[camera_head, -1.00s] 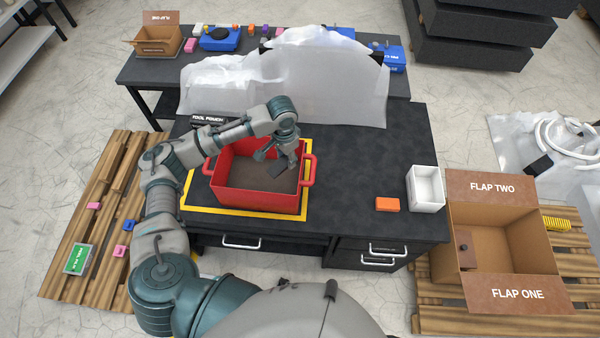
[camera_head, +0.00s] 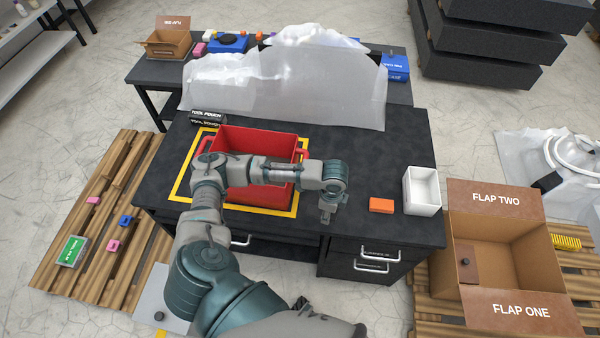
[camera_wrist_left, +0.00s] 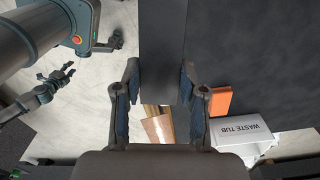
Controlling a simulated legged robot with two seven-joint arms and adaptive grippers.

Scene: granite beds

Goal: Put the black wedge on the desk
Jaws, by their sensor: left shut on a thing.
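The black wedge (camera_wrist_left: 163,45) is a dark flat-looking block between the fingers of my left gripper (camera_wrist_left: 160,88) in the left wrist view. My left gripper is shut on it. In the head view my left gripper (camera_head: 326,212) is over the front of the black desk (camera_head: 400,145), right of the red crate. The wedge is hard to pick out there against the dark desk. I cannot tell its gap to the desk top. A dark claw-like hand shows at the wrist view's upper left; its jaw state is unclear.
The red crate (camera_head: 262,140) stands inside a yellow outline, partly behind my arm. An orange block (camera_head: 381,205) and white tub (camera_head: 423,205) sit to the right. The desk's right rear is clear. An open cardboard box (camera_head: 500,245) stands beyond the right edge.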

